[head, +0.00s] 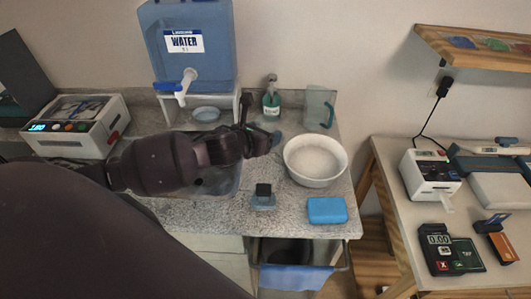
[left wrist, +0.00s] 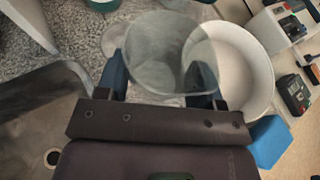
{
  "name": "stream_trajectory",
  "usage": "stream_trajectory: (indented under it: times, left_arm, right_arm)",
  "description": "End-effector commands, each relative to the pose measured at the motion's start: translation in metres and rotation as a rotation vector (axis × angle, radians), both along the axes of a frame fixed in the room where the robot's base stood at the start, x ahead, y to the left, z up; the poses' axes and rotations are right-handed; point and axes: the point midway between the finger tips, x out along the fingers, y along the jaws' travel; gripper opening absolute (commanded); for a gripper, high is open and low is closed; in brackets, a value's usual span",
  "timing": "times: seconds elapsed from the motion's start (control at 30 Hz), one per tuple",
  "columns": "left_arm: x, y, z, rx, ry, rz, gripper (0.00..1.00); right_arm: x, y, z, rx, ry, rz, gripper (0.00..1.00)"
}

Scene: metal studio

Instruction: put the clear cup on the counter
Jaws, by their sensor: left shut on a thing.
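The clear cup (left wrist: 165,48) is between the two blue fingers of my left gripper (left wrist: 163,80) in the left wrist view. The gripper is shut on it, and the cup looks tilted from this angle. In the head view my left gripper (head: 262,128) reaches over the counter (head: 190,213), between the sink and the white bowl. The cup is hard to make out there. I cannot tell whether the cup touches the counter. My right gripper is not in view.
A white bowl (head: 315,160) is right of the gripper, with a soap bottle (head: 271,104) and a clear jug (head: 320,108) behind. A blue sponge (head: 327,210) and a small dark-topped item (head: 263,197) lie in front. The sink (left wrist: 45,110) is left; a water tank (head: 190,65) stands behind.

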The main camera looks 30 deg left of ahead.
Motion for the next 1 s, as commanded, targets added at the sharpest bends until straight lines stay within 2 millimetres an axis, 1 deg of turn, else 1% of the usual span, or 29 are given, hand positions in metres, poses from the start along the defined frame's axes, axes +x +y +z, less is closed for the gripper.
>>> stream_trajectory:
  times: [0.03, 0.1, 0.37, 0.6, 0.7, 1.0]
  left_arm:
    - [0.0, 0.0, -0.011, -0.003, 0.003, 0.003, 0.37]
    - [0.0, 0.0, -0.018, -0.002, 0.001, 0.002, 0.37]
    - [0.0, 0.0, -0.032, -0.002, 0.0, 0.001, 0.37]
    - [0.0, 0.0, -0.064, -0.002, 0.002, 0.002, 0.37]
    - [0.0, 0.0, -0.068, -0.001, 0.0, 0.001, 0.37]
    - [0.0, 0.0, -0.069, 0.001, 0.0, 0.001, 0.37]
  right_arm:
    - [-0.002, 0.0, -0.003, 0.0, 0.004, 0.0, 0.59]
    - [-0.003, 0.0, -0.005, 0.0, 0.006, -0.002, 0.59]
    - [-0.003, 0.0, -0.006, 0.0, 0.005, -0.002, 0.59]
    - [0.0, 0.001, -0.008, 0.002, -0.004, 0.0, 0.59]
    - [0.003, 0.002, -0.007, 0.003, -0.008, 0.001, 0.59]
    - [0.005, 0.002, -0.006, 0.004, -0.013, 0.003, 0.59]
